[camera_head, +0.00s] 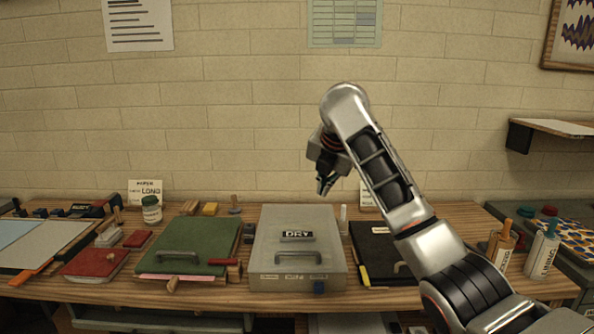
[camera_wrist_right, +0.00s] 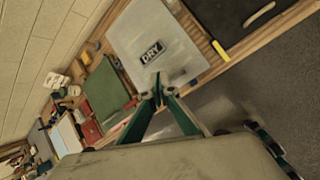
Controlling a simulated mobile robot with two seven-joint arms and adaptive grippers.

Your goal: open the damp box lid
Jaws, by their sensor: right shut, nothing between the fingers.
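A grey lidded box (camera_head: 263,236) sits mid-table in the head view. Its lid is down and carries a black label reading DRY and a handle (camera_head: 290,254) near the front. No label reading "damp" is legible, but this is the only such box I see. The box also shows at the top of the right wrist view (camera_wrist_right: 139,27), with its DRY label. My right gripper (camera_head: 324,187) is raised above the back of the box, apart from it, pointing down. Its fingertips (camera_wrist_right: 159,92) are together with nothing between them. My left gripper is not in view.
A green folder (camera_head: 190,240) with a handle lies left of the box. A black case (camera_head: 377,245) lies right of it, partly behind my right arm. A red book (camera_head: 95,263) and bottles (camera_head: 541,250) stand farther out. A brick wall is behind; a shelf (camera_head: 550,128) juts out at right.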

